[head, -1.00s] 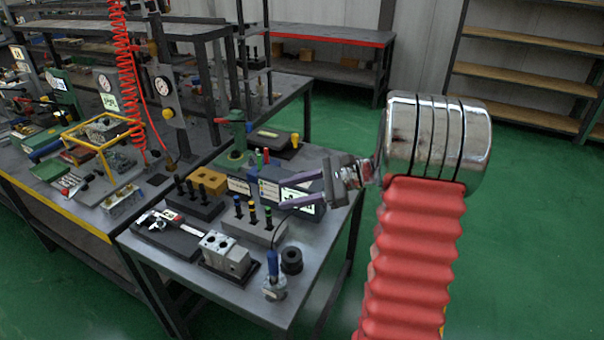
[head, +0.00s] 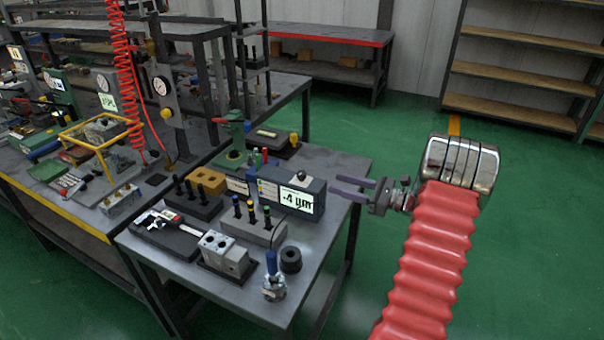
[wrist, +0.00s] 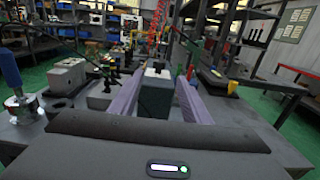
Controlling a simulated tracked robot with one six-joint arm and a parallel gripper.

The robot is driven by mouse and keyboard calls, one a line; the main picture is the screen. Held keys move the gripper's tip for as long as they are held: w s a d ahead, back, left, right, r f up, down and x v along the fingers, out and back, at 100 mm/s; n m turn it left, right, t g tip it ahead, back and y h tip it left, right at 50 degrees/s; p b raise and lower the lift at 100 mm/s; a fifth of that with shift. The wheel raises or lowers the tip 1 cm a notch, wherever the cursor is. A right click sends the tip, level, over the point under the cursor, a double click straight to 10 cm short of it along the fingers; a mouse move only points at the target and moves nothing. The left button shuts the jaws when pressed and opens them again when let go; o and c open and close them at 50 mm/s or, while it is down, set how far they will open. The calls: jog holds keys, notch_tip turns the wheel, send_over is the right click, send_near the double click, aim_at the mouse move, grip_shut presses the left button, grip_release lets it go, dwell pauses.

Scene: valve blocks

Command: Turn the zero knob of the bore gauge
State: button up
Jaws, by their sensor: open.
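The bore gauge's dark grey-blue display box (head: 318,190) stands at the right side of the near table, its lit screen reading -4 µm. A small dark round knob (head: 301,175) sits on its top; I take it for the zero knob. My gripper (head: 335,187) is open and empty just right of the box, its purple fingers pointing left toward the box's right end. In the wrist view, the box (wrist: 156,101) appears centred between the two fingers (wrist: 160,80), with the knob (wrist: 158,66) on top. I cannot tell whether the fingers touch the box.
A blue-handled probe (head: 272,262) stands at the table's front beside a black ring (head: 291,260). A grey metal block (head: 222,255) and a stand with several coloured-tip pins (head: 252,228) are left of the box. Open floor (head: 540,240) lies to the right.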

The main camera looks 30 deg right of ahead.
aim_at(301, 172)
jog(key=x, duration=1.4)
jog(key=shift+s, duration=0.1)
jog(key=shift+c, duration=0.4)
jog(key=shift+d, duration=0.1)
jog(key=c, duration=1)
jog(key=shift+o, duration=0.2)
jog(key=shift+m+t+h, duration=0.4)
jog(key=shift+m+h, duration=0.1)
jog(key=shift+h, duration=0.2)
jog(key=shift+m+t+h, duration=0.8)
jog(key=shift+m+h, duration=1.2)
jog(key=shift+h, duration=1)
jog(key=shift+m+g+h, duration=0.15)
jog(key=shift+m+h, duration=0.9)
jog(key=shift+h, duration=0.6)
jog(key=shift+m+g+h, duration=0.15)
jog(key=shift+m+h, duration=0.9)
jog(key=shift+h, duration=0.6)
